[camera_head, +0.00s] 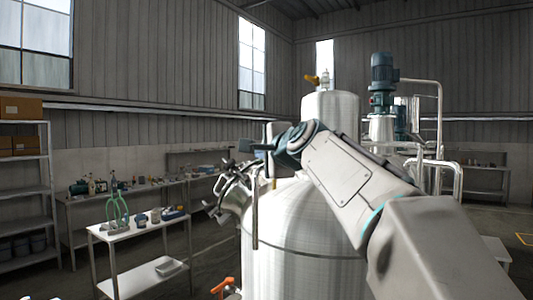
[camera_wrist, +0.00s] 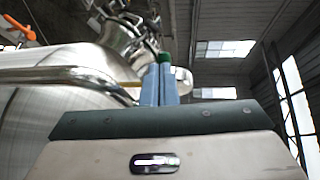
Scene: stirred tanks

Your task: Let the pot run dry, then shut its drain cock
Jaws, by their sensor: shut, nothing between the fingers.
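The pot is a large shiny steel vessel (camera_head: 305,255) in the middle of the head view, with its curved wall at the left of the wrist view (camera_wrist: 50,115). An orange handle (camera_head: 222,286) shows low at the pot's left, cut by the bottom edge; an orange handle also shows at the upper left of the wrist view (camera_wrist: 18,27). I cannot tell whether it belongs to the drain cock or how it is set. No outflow or liquid level shows. My gripper is shut and empty, its blue fingers (camera_wrist: 160,85) together; in the head view it is near the pot's upper left.
Clamps and fittings (camera_head: 232,182) stick out at the pot's upper left. Another tank (camera_head: 330,104) and a motor (camera_head: 382,75) stand behind. Floor shows between table and pot.

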